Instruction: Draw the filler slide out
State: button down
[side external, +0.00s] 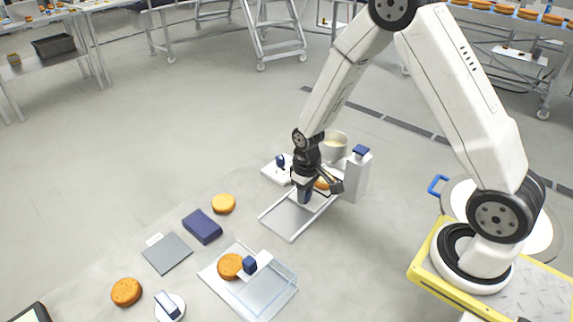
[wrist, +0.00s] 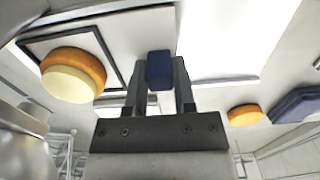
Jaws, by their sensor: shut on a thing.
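My gripper (side external: 305,196) is low over the back end of a pale metal tray with raised edges (side external: 291,228), beside the white filler column with a blue cap (side external: 360,170). In the wrist view my gripper (wrist: 159,88) is shut on a blue handle (wrist: 159,65); this appears to be the slide's handle. The slide plate itself is mostly hidden by the gripper. An orange-brown round (side external: 322,184) sits beside the gripper near the filler; in the wrist view a round with a cream-coloured layer (wrist: 72,76) lies within a dark-edged frame.
A pale pot (side external: 334,147) stands behind the gripper, and a white block with a blue knob (side external: 281,161) to its left. In front are a clear tray (side external: 268,298), a loose round (side external: 223,204), a navy block (side external: 202,227) and a grey plate (side external: 167,254).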

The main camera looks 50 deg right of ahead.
jog(key=a, duration=0.9)
jog(key=shift+w, duration=0.1)
jog(key=shift+c, duration=2.2)
grip_release()
jog(key=shift+d+r, duration=0.1)
jog(key=shift+r, duration=0.05)
notch_tip(320, 180, up, 8)
jog(key=shift+f, duration=0.2)
